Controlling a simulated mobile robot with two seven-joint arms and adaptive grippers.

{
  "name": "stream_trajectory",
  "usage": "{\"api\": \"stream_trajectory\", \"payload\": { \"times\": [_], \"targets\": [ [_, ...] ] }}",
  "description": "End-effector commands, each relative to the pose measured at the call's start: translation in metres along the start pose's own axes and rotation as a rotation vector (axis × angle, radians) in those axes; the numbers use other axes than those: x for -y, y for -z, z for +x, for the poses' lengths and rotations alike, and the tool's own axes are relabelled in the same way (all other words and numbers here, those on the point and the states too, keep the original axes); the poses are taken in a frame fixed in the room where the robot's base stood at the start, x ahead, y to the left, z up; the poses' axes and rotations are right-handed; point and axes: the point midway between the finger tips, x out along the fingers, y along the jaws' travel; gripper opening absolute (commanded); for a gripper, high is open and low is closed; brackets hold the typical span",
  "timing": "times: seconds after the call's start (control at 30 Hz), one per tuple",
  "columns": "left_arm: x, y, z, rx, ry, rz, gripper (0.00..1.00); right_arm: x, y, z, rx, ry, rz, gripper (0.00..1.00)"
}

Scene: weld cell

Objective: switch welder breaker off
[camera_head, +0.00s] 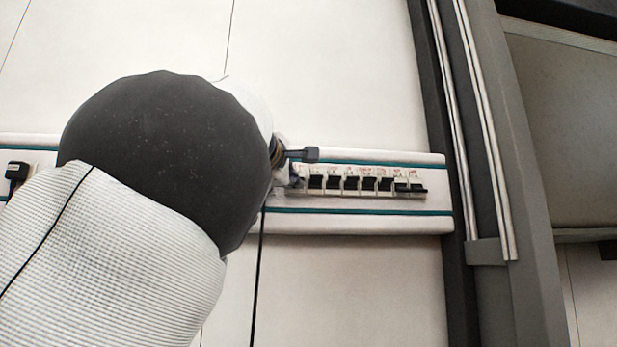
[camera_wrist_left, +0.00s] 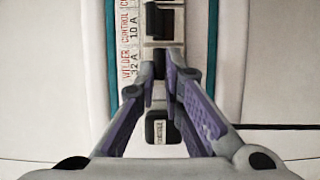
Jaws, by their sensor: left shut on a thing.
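The breaker strip (camera_head: 430,210) is a white rail with teal lines on the wall, carrying a row of black breakers (camera_head: 351,183). My left gripper (camera_head: 294,168) is at the left end of this row, mostly behind my own arm. In the left wrist view the welder breaker (camera_wrist_left: 159,60) is a black lever beside a label that seems to read "WELDER 32 A". The fingers of my left gripper (camera_wrist_left: 161,76) close around it from both sides and hide part of it. Whether the lever is up or down is unclear. My right gripper is out of view.
A neighbouring black breaker (camera_wrist_left: 160,20) by a "CONTROL 10 A" label sits close to the fingertips. A black labelled block (camera_wrist_left: 160,127) shows between the fingers. A black plug (camera_head: 17,173) is at far left; a dark upright frame (camera_head: 500,170) stands right of the strip.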

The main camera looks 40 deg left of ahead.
Motion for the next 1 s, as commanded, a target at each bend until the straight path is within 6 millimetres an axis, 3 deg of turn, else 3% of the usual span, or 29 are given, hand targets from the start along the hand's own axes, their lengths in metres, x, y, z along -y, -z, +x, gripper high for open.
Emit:
{"api": "stream_trajectory", "payload": {
  "times": [0.4, 0.43, 0.5, 1.0],
  "targets": [
    [-0.0031, 0.0017, -0.002, -0.011, -0.034, 0.013, 0.0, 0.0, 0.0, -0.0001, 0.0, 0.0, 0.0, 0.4],
    [-0.0032, 0.0017, -0.0021, -0.011, -0.034, 0.013, 0.15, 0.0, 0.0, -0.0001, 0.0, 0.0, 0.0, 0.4],
    [-0.0031, 0.0018, -0.0021, -0.011, -0.033, 0.013, 0.29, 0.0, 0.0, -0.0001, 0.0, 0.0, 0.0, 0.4],
    [-0.0012, 0.0005, -0.0002, -0.003, -0.017, 0.009, 0.29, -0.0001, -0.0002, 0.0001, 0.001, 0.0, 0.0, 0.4]
  ]
}}
